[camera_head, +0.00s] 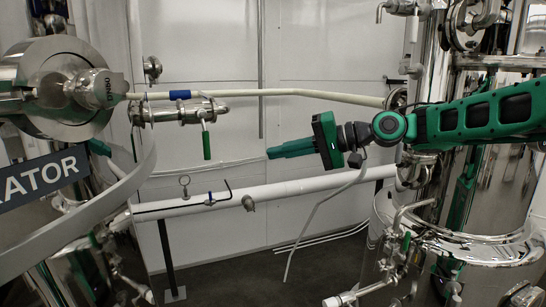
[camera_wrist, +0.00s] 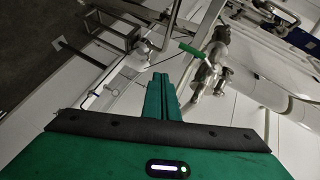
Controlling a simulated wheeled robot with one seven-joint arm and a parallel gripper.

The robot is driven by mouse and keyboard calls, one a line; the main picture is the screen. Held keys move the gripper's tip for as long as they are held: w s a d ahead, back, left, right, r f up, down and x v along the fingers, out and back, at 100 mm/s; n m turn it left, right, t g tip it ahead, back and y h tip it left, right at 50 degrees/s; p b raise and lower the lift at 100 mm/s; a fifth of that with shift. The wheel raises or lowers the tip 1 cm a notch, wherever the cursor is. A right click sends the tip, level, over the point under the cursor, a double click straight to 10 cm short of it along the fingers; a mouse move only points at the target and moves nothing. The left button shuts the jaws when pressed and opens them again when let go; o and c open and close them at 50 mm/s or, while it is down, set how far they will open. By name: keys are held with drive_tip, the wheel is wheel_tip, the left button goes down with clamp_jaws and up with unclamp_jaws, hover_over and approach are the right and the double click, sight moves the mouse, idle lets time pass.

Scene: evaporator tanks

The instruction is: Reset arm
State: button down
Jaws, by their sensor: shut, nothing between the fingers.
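My gripper (camera_head: 270,153) is green and stretches out to the left from my green arm in the head view. Its fingers are together and hold nothing. In the wrist view the closed fingers of my gripper (camera_wrist: 158,76) point up the picture. A valve with a green handle (camera_head: 206,145) hangs from the steel fitting on the upper pipe, left of my fingertips and apart from them. The same green handle (camera_wrist: 193,50) shows above and right of the fingers in the wrist view.
A large steel tank (camera_head: 490,190) stands at the right, partly behind my arm. Another steel vessel (camera_head: 50,85) with a sign stands at the left. A cream pipe (camera_head: 300,92) runs above my gripper and a white pipe (camera_head: 300,188) below it. White wall panels stand behind.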

drive_tip(key=s+d+f+m+t+h, duration=0.1)
drive_tip(key=s+d+f+h, duration=0.3)
drive_tip(key=d, duration=0.5)
drive_tip(key=s+d+f+m+h, duration=0.1)
drive_tip(key=d+f+h, duration=0.2)
drive_tip(key=d+f, duration=0.5)
drive_tip(key=s+d+f+m+t+h, duration=0.1)
drive_tip(key=s+d+f+h, duration=0.25)
drive_tip(key=d, duration=0.75)
drive_tip(key=s+d+f+m+g+h, duration=0.1)
drive_tip(key=s+d+f, duration=0.2)
drive_tip(key=s, duration=0.6)
drive_tip(key=s+d+f+m+g+h, duration=0.1)
drive_tip(key=s+d+f+m+g, duration=0.1)
drive_tip(key=s+d, duration=0.6)
drive_tip(key=s+d+f+m+g+h, duration=0.1)
drive_tip(key=s+d+f, duration=0.3)
drive_tip(key=s, duration=0.8)
drive_tip(key=shift+d+g+h, duration=0.45)
drive_tip(key=shift+d+g, duration=0.05)
drive_tip(key=shift+d, duration=0.55)
